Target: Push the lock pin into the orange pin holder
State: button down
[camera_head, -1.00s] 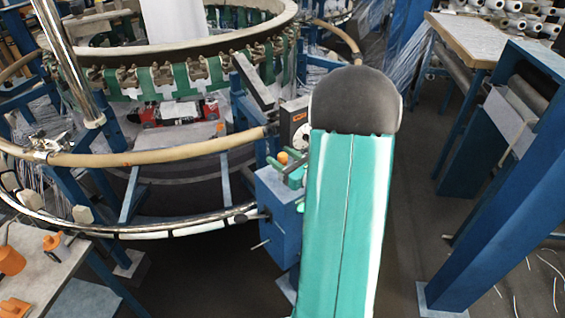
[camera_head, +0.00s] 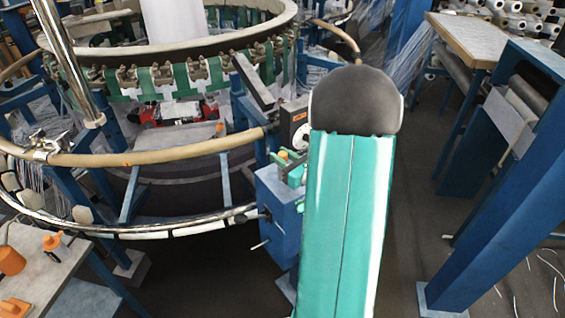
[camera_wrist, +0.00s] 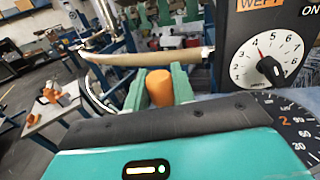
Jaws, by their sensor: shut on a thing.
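My gripper (camera_wrist: 160,88) is shut on an upright orange cylinder (camera_wrist: 160,86), held between its two green fingers in the wrist view. It looks like the head of the lock pin; its lower part is hidden. In the head view my gripper (camera_head: 291,166) is partly behind my arm, above a blue box (camera_head: 282,205) on the loom frame, with a bit of orange showing. Whether the pin touches the box cannot be told. Orange parts stand on the grey table at lower left: a cup-like piece (camera_head: 11,261), a knob (camera_head: 52,243) and a block (camera_head: 14,308). Which is the pin holder is unclear.
The loom's tan ring (camera_head: 150,152) and metal rail (camera_head: 130,229) curve left of my gripper. A dial panel (camera_wrist: 266,58) stands close on the right in the wrist view. A blue frame (camera_head: 500,200) stands at right, with open floor (camera_head: 420,240) between.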

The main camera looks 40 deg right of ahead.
jog(key=shift+r, duration=0.5)
jog(key=shift+r, duration=2.9)
